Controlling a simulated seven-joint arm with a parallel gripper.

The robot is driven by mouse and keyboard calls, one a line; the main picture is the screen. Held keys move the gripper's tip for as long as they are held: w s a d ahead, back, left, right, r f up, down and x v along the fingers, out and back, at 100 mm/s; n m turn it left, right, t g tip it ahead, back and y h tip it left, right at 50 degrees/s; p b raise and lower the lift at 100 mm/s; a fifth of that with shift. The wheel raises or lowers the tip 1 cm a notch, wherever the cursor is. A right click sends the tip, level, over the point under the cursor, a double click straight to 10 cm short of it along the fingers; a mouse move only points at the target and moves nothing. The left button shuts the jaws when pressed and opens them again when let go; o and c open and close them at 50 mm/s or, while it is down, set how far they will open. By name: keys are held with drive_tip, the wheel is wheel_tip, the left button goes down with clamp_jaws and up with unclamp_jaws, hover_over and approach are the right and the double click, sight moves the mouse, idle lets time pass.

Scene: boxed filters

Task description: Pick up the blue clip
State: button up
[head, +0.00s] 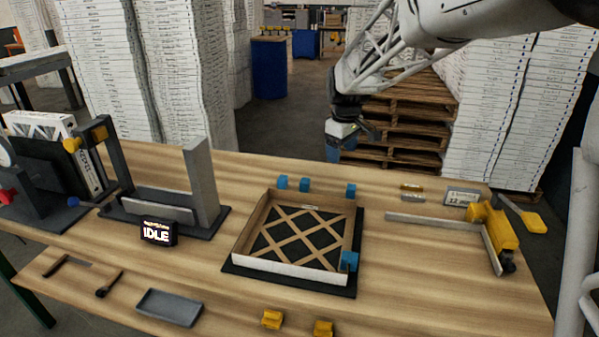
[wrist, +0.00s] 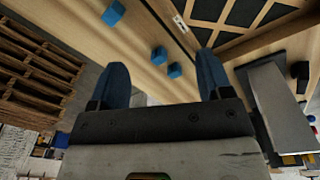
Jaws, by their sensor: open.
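Several blue clips are in view. In the head view, two clips, a left one (head: 283,182) and a middle one (head: 305,185), lie on the bench behind the filter box. A third clip (head: 351,190) is by the box's back right corner, and a fourth (head: 350,261) is at its front right corner. The wrist view shows three clips (wrist: 113,13) (wrist: 158,56) (wrist: 174,71) on the wood. My gripper (head: 345,138) hangs past the bench's back edge, above and apart from the clips. Its blue fingers (wrist: 162,62) are spread with nothing held between them.
The open filter box (head: 290,273) with its lattice rests on a dark mat. A grey fixture (head: 203,180) and an IDLE display (head: 158,232) stand left. A yellow-handled tool (head: 497,232) lies right. Yellow pieces (head: 272,319) and a grey tray (head: 170,307) are in front. Pallets (head: 410,125) stand behind.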

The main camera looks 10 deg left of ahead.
drive_tip(key=w+a+f+n, duration=0.3)
drive_tip(key=w+a+f, duration=0.35)
drive_tip(key=a, duration=0.35)
drive_tip(key=n, duration=0.3)
hover_over(283, 178)
drive_tip(key=shift+g, duration=0.4)
wheel_tip(283, 178, down, 7)
drive_tip(key=shift+w+r, duration=0.1)
drive_tip(key=shift+w, duration=0.05)
drive_tip(key=shift+d, duration=0.1)
drive_tip(key=shift+f, duration=1.3)
drive_tip(key=shift+f, duration=0.1)
drive_tip(key=shift+f, duration=2.5)
drive_tip(key=shift+c, duration=0.4)
